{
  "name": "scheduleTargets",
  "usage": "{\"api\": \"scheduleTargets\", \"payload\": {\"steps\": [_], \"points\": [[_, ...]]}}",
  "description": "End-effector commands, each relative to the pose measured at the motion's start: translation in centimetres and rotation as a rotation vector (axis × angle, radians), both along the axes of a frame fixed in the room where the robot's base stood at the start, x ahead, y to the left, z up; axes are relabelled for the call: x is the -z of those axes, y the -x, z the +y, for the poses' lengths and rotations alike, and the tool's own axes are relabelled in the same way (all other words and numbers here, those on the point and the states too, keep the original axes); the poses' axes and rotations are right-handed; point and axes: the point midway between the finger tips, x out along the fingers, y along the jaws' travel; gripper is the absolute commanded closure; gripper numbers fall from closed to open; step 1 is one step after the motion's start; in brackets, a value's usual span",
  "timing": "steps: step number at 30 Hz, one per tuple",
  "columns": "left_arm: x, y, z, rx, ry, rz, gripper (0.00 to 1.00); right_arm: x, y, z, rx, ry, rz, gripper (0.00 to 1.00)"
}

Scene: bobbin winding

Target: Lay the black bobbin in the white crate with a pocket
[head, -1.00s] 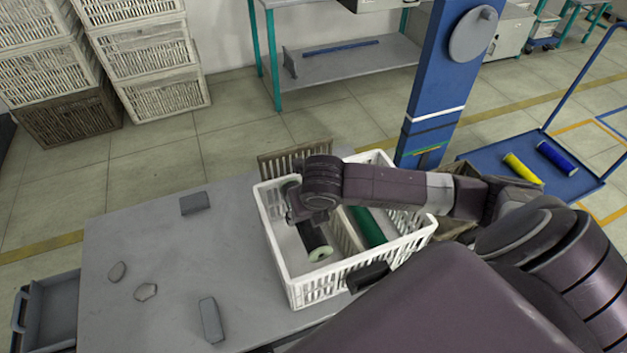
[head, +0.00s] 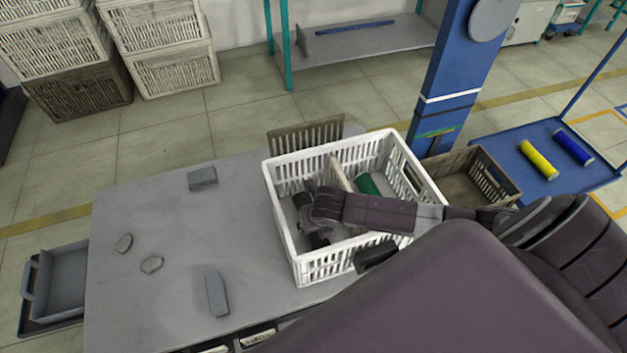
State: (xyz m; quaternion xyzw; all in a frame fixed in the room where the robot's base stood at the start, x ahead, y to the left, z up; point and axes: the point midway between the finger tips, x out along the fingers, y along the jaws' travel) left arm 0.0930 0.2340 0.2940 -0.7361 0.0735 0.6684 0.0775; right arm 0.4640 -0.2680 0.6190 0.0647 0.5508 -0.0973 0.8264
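The white crate (head: 322,272) stands on the grey table, with a pale divider (head: 339,175) splitting its inside. A green bobbin (head: 368,184) lies right of the divider, partly covered by my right arm. My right gripper (head: 312,232) reaches down inside the crate, left of the divider. The black bobbin is mostly hidden by the gripper and arm there; a dark shape under the gripper cannot be told clearly from the fingers. Whether the fingers are open or shut is hidden. I do not see my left gripper.
A brown crate (head: 462,185) stands right of the white one, beside a blue post (head: 440,90). A yellow bobbin (head: 537,160) and a blue bobbin (head: 573,147) lie on a blue trolley (head: 520,185). Small grey blocks lie on the table's left part (head: 165,225).

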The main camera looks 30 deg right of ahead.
Motion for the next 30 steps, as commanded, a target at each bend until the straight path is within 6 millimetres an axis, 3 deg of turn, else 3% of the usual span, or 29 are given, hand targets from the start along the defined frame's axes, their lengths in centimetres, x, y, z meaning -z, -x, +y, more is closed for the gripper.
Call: {"api": "scheduleTargets", "payload": {"steps": [3, 4, 8, 20, 30], "points": [[0.0, 0.1, 0.1, 0.0, -0.001, 0.002, 0.46, 0.0, 0.1, 0.0, 0.0, 0.0, 0.001, 0.94], [0.0, 0.1, 0.1, 0.0, -0.001, 0.002, 0.46, 0.1, 0.1, 0.0, 0.0, 0.0, 0.003, 0.59], [0.0, 0.2, 0.2, 0.0, -0.002, 0.003, 0.46, 0.0, 0.1, 0.0, 0.0, 0.0, 0.003, 0.45], [-0.2, 0.3, 0.2, 0.001, -0.002, 0.005, 0.46, -0.9, 0.3, 0.1, 0.0, 0.0, 0.001, 0.45], [-1.2, 0.4, 0.1, 0.002, -0.001, 0.006, 0.46, -7.2, 2.8, 0.7, -0.002, 0.0, -0.001, 0.45]]}}
